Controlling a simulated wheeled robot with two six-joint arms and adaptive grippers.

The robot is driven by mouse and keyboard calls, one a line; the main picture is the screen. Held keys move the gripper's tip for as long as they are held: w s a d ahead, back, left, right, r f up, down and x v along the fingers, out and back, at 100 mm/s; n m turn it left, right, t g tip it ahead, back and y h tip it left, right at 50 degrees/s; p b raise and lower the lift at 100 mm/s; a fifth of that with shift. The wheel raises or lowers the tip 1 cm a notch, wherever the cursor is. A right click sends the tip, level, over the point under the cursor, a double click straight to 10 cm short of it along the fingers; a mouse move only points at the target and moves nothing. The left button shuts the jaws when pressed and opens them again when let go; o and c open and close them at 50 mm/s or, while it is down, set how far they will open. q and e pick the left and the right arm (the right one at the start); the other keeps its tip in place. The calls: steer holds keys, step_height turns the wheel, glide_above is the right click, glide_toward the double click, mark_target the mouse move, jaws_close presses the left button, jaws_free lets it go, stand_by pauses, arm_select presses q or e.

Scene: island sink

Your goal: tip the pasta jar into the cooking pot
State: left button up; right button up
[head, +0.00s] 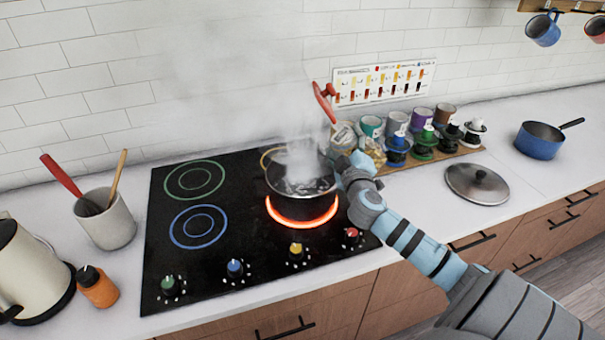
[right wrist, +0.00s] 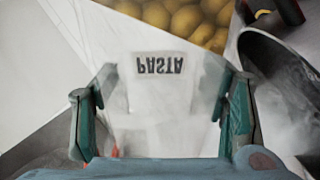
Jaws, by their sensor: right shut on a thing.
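The pasta jar (right wrist: 160,90), pale and labelled PASTA, is between the fingers of my right gripper (right wrist: 160,105) in the right wrist view. My right gripper is shut on it. In the head view my right gripper (head: 350,162) is just right of the cooking pot, at its rim. The cooking pot (head: 302,187) stands on a glowing red burner and steams; dark liquid shows inside. Its dark rim also shows at the right of the right wrist view (right wrist: 262,62). Steam and the gripper partly hide the jar in the head view, so its tilt is unclear. My left gripper is out of view.
Several mugs and small pots (head: 421,118) stand along the wall behind and right of the gripper. A lid (head: 477,184) and a blue pan (head: 539,141) lie farther right. A utensil crock (head: 108,222) and kettle (head: 28,262) are at left. The left burners are clear.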

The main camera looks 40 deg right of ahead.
steer(key=shift+w+d+f+n, duration=0.15)
steer(key=shift+w+d+n, duration=0.1)
steer(key=shift+n, duration=0.25)
steer(key=shift+s+n+p, duration=0.1)
steer(key=shift+n+p, duration=0.25)
steer(key=shift+n, duration=0.15)
steer(key=shift+a+f+n, duration=0.15)
steer(key=shift+n, duration=0.55)
steer(key=shift+w+a+f+n+p, duration=0.15)
steer(key=shift+w+a+n+p, duration=0.15)
steer(key=shift+w+a+n, duration=0.5)
steer(key=shift+s+a+n+p, duration=0.1)
steer(key=shift+s+n+p, duration=0.15)
steer(key=shift+n, duration=0.35)
steer(key=shift+w+f+n, duration=0.1)
steer(key=shift+f+n, duration=0.05)
steer(key=shift+n, duration=0.25)
steer(key=shift+p, duration=0.45)
steer(key=shift+w+a+r+n+p, duration=0.25)
steer(key=shift+r+n+p, duration=0.25)
steer(key=shift+n+p, duration=0.3)
